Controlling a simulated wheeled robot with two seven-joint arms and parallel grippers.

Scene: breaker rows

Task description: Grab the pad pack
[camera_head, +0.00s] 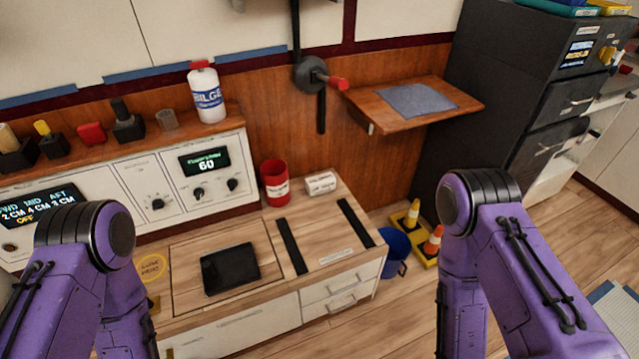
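A small white pack (320,183) with printing on its side lies on the wooden counter (210,290), just right of a red cup. It looks like the pad pack, but its label is too small to read surely. Nothing touches it from above. Both of my purple arms show at the lower left and lower right, well apart from the pack. Neither gripper is in view; both arms run out of the bottom of the picture.
A red cup (274,184) stands close beside the pack. A black tablet (230,268) and two black strips lie on the counter. A wooden shelf (465,100) with a grey cloth (416,99) juts out above right. A blue bucket (394,252) and cones stand on the floor.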

